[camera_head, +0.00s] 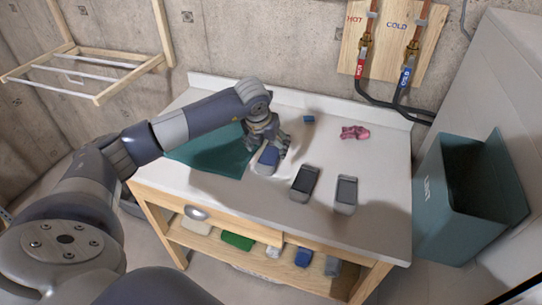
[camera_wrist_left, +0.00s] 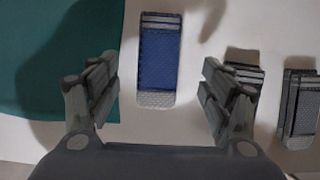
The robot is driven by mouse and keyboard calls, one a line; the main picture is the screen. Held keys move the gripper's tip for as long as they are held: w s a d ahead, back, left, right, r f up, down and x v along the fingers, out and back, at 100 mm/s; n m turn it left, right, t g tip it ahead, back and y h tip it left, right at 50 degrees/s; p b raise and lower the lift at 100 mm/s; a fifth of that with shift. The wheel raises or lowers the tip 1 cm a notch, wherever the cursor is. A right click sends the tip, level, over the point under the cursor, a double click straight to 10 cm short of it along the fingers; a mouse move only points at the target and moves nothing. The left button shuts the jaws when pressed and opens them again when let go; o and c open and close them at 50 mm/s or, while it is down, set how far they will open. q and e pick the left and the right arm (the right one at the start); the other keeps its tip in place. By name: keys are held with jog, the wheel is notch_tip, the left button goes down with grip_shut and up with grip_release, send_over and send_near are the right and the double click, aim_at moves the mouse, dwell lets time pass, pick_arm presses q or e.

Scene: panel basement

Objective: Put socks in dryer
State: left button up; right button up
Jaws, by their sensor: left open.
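A folded blue sock (camera_head: 267,158) with grey ends lies on the white tabletop. My left gripper (camera_head: 270,143) is above it, pointing down and open. In the left wrist view the blue sock (camera_wrist_left: 156,58) lies between the two spread fingers, and neither finger appears to touch it. Two folded dark socks with grey ends, a nearer-left one (camera_head: 304,183) and a right one (camera_head: 346,194), lie to the right of it. They also show at the right of the left wrist view, partly behind a finger. No dryer opening shows. My right gripper is out of view.
A teal mat or cloth (camera_head: 210,153) lies left of the blue sock. A small blue block (camera_head: 309,119) and a pink item (camera_head: 354,132) lie toward the back. A teal bin (camera_head: 455,205) stands right of the table. Folded cloths lie on the shelf below.

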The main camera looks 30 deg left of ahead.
aim_at(270, 155)
pick_arm(q)
jog(key=p+x, duration=0.2)
jog(key=x, duration=0.3)
jog(key=shift+a+f, duration=0.1)
jog(key=shift+f, duration=0.1)
jog(key=shift+w+f, duration=0.15)
jog(key=shift+f, duration=0.25)
jog(key=c, duration=1.1)
jog(key=shift+r, duration=0.1)
jog(key=shift+c, duration=0.7)
